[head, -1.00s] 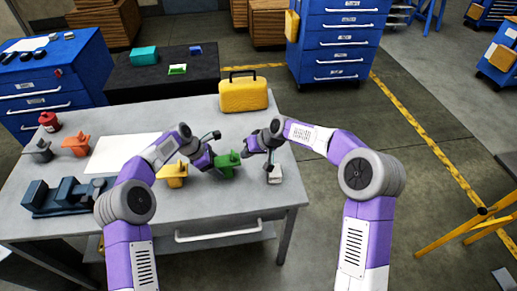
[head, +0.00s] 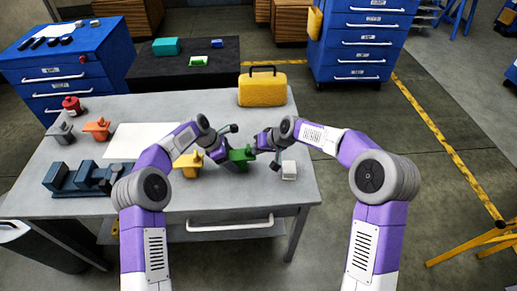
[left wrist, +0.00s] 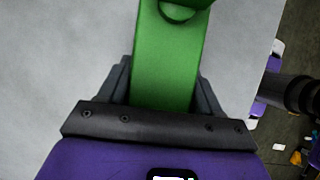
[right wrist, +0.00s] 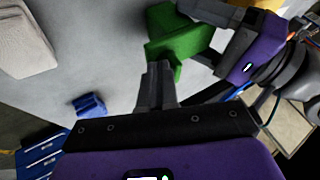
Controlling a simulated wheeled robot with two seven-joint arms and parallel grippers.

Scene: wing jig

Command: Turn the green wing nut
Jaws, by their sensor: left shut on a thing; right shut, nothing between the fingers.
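The green wing nut piece (head: 241,155) stands near the right front part of the grey table. My left gripper (head: 228,156) is shut on it from the left. The left wrist view shows a flat green part (left wrist: 168,65) between its fingers, with a rounded knob at the top edge. My right gripper (head: 255,148) is shut and empty, just right of the green piece. In the right wrist view its closed fingertips (right wrist: 157,70) point at the green body (right wrist: 180,48) and appear close to it; contact cannot be told. My left gripper partly hides the green piece.
A yellow wing piece (head: 187,164) stands close left of the green one. A small white block (head: 289,170) is to the right. A yellow case (head: 263,90) stands at the back. Orange (head: 97,128) and grey (head: 61,133) pieces and a dark blue fixture (head: 85,178) are at the left.

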